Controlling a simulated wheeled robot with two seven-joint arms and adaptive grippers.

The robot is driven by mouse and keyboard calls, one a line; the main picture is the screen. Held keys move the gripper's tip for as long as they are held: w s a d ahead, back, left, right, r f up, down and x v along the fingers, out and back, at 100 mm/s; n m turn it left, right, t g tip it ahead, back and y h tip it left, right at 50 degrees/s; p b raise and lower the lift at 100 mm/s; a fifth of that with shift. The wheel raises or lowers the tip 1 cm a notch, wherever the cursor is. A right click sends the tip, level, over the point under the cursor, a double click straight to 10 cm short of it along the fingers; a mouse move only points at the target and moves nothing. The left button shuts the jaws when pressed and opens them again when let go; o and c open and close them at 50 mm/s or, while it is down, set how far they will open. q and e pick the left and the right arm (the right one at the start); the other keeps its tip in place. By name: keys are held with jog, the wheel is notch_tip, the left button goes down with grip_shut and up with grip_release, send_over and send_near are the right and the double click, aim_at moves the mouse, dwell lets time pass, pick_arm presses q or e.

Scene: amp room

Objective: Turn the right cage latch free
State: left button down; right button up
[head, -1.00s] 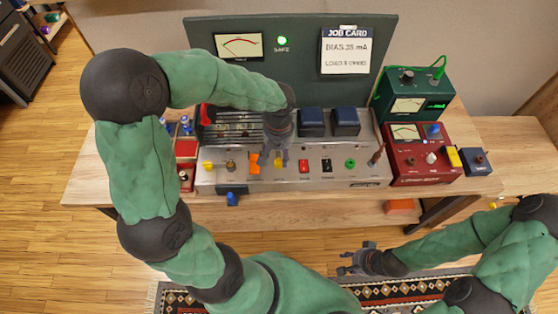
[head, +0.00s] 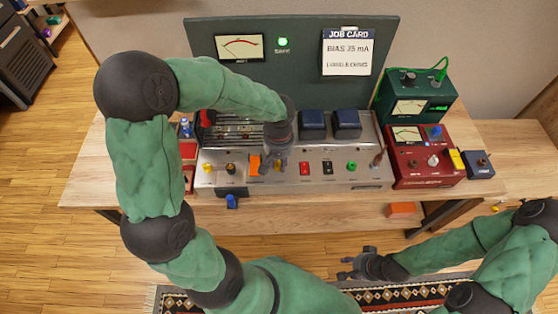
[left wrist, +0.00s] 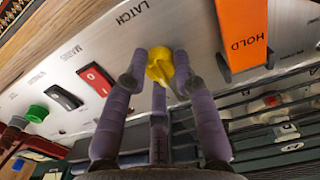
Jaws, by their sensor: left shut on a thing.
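The right cage latch is a yellow knob (left wrist: 160,66) on the silver front panel, beside the printed word LATCH, in the left wrist view. In the head view it shows (head: 278,165) just below my left gripper (head: 274,160). My left gripper (left wrist: 161,62) is shut on this knob, with a fingertip on either side of it and another finger below. The other yellow latch (head: 207,167) is at the panel's left end. The slotted cage (head: 235,130) lies behind, partly hidden by my left arm. My right gripper (head: 352,267) is open and empty, low and away from the bench.
An orange HOLD tab (left wrist: 243,35) is close beside the gripped knob. Red (head: 305,168) and black (head: 327,168) switches and a green knob (head: 351,166) line the panel to the right. A red meter box (head: 425,160) stands right of the amplifier.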

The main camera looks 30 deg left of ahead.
pick_arm(q)
jog(key=shift+m, duration=0.3)
jog(key=m+p, duration=0.2)
jog(key=m, duration=0.1)
jog(key=shift+r, duration=0.1)
jog(key=m+p, duration=0.3)
jog(key=m, duration=0.3)
jog(key=m+p, duration=0.3)
jog(key=m, duration=0.2)
jog(key=shift+m+p, duration=1.1)
jog(key=shift+m, duration=0.5)
jog(key=c, duration=1)
grip_release()
